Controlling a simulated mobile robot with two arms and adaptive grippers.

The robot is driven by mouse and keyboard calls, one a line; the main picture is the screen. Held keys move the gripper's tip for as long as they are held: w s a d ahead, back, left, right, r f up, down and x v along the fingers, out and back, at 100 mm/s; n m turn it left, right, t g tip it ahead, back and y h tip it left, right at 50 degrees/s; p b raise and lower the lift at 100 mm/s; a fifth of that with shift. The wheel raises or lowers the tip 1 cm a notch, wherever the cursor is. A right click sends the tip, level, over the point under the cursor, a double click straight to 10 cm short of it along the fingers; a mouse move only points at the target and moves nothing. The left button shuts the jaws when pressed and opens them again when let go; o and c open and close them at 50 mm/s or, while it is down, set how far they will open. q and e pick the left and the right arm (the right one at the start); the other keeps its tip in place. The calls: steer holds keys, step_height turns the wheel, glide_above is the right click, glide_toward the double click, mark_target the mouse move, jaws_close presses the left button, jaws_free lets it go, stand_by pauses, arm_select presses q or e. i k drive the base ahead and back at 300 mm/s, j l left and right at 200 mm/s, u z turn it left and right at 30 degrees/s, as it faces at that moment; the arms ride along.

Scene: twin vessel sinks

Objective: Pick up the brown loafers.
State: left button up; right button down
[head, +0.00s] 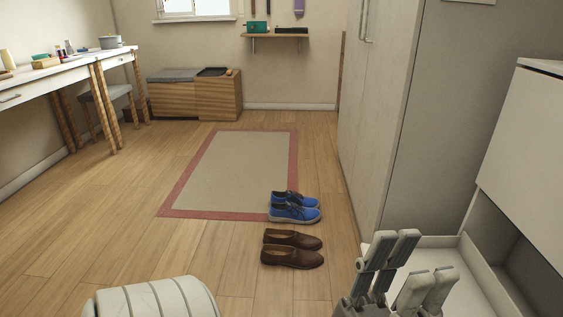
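The pair of brown loafers lies on the wood floor in the middle of the head view, just in front of the blue shoes. One loafer (292,239) is behind the other loafer (291,258), and both toes point right.
Blue shoes (294,209) rest at the front corner of a beige rug (225,172) with a red border. A tall grey cabinet (445,110) stands on the right. A white desk (60,78) is on the left. The floor left of the loafers is clear.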

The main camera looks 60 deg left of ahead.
mark_target(290, 247)
steer(key=u, duration=1.75)
steer(key=i+j+u, duration=0.25)
steer(key=i, duration=0.15)
steer(key=i+j+u, duration=0.15)
steer(key=i+u, duration=0.15)
steer(key=i+j, duration=0.1)
steer(key=i, duration=0.45)
steer(key=i+j, duration=0.15)
steer(key=i, duration=0.4)
steer(key=i+j, duration=0.1)
steer(key=i, duration=0.5)
steer(key=i+j+z, duration=0.1)
steer(key=i+z, duration=0.15)
steer(key=z, duration=0.2)
steer(key=i+j+z, duration=0.2)
steer(key=z, duration=0.2)
steer(key=i+j+z, duration=0.25)
steer(key=z, duration=0.2)
steer(key=i+j+z, duration=0.15)
steer(key=j+z, duration=0.25)
steer(key=i+j+z, duration=0.15)
steer(key=j+z, duration=1.2)
steer(key=j, duration=0.2)
